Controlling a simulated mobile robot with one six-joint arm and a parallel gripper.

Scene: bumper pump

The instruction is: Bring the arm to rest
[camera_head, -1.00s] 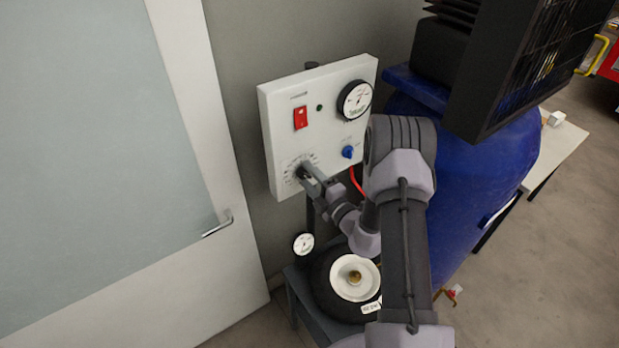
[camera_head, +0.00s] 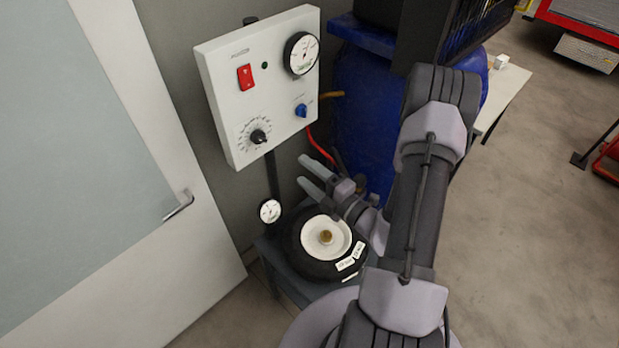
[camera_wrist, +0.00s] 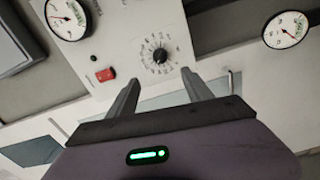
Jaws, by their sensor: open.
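My gripper (camera_head: 306,172) is open and empty. In the head view it hangs in front of and below the white control panel (camera_head: 222,108), above the black tyre with a white hub (camera_head: 312,232). The panel carries a red switch (camera_head: 245,77), a round gauge (camera_head: 301,54), a blue knob (camera_head: 301,110) and a black dial knob (camera_head: 258,136). In the wrist view my two fingers (camera_wrist: 162,92) point towards the panel, with the dial knob (camera_wrist: 160,55) beyond and between them, apart from both. The red switch (camera_wrist: 105,75) also shows there.
A blue tank (camera_head: 362,110) stands right behind my arm, with a black unit (camera_head: 440,30) over it. A small gauge (camera_head: 270,211) and a red hose (camera_head: 318,146) are close to the gripper. A door (camera_head: 120,215) is at the left. The floor at the right (camera_head: 530,240) is mostly clear.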

